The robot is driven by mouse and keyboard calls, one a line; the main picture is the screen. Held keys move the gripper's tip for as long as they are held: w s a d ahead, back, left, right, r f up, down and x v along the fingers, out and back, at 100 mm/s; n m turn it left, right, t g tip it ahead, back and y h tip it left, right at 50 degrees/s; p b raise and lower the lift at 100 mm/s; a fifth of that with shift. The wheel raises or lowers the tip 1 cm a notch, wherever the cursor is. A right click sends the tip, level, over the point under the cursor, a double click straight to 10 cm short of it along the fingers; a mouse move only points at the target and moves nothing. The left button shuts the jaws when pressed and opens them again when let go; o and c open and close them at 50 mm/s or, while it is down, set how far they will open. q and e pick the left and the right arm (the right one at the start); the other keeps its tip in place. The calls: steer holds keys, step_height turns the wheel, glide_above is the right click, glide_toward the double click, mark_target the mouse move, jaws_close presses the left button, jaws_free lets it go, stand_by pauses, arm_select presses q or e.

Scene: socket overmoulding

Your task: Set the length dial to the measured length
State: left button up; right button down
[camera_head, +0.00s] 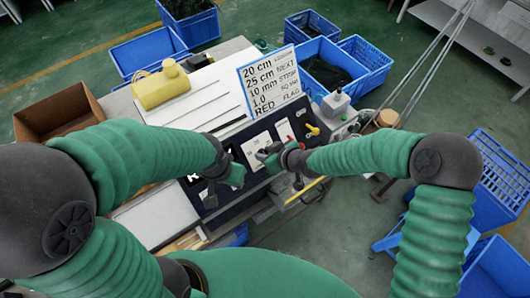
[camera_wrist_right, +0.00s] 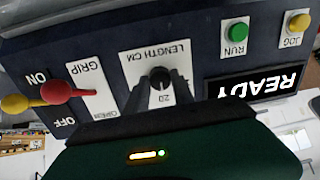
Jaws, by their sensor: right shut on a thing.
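The length dial (camera_wrist_right: 160,76) is a black round knob on a white plate marked LENGTH CM, upside down in the right wrist view. A 20 shows at the plate's edge near my fingers; the other marks and the pointer are hidden or too small to read. My right gripper (camera_wrist_right: 161,92) is shut on the knob. In the head view my right gripper (camera_head: 264,156) is at the dark control panel (camera_head: 240,154) and hides the dial. My left gripper (camera_head: 236,178) hangs over the panel's left part; its fingers are unclear.
The panel also has a green RUN button (camera_wrist_right: 237,33), a yellow JOG button (camera_wrist_right: 299,22), a READY display (camera_wrist_right: 256,84) and a red-knobbed GRIP lever (camera_wrist_right: 57,92). A written board (camera_head: 270,82) stands behind. A yellow container (camera_head: 160,88) and an open cardboard box (camera_head: 50,125) are left.

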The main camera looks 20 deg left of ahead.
steer(key=shift+s+d+f+m, duration=0.1)
steer(key=shift+d+f+m, duration=0.15)
steer(key=shift+m, duration=0.25)
steer(key=m+b, duration=0.1)
steer(key=m, duration=0.3)
steer(key=shift+s+f+m+b, duration=0.1)
steer(key=shift+f+m+b, duration=0.05)
steer(key=shift+m+b, duration=0.2)
steer(key=m+b, duration=0.1)
steer(key=m, duration=0.5)
steer(key=shift+s+y, duration=0.1)
steer(key=shift+y, duration=0.3)
steer(key=shift+m, duration=0.25)
steer(key=c, duration=1.1)
jaws_free()
steer(key=shift+c, duration=0.2)
steer(key=shift+o, duration=0.3)
steer(key=shift+r, duration=0.2)
